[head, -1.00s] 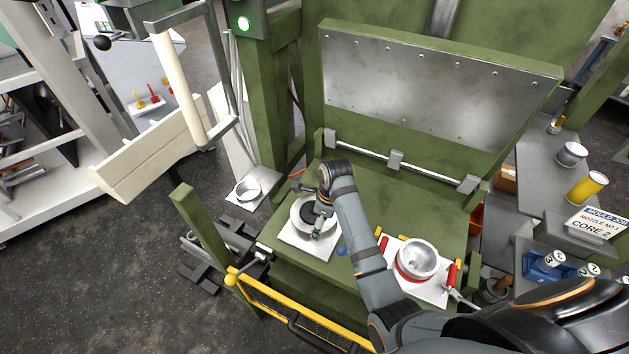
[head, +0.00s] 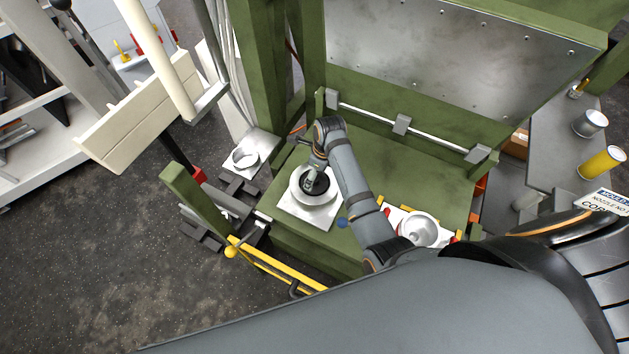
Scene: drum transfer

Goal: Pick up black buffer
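The black buffer (head: 315,189) is a small dark round piece inside a whitish round drum (head: 299,196). The drum sits on a white square plate (head: 289,212) on the green press bed. My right gripper (head: 313,181) points down into the drum, right at the buffer. The wrist and fingers partly cover the buffer, and I cannot tell if the fingers are closed on it. My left gripper is not in view.
A second metal drum (head: 418,228) stands on a plate with red handles at the right of the bed. A metal ring (head: 243,158) lies on a small plate at the left. A yellow rail (head: 277,268) runs along the front.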

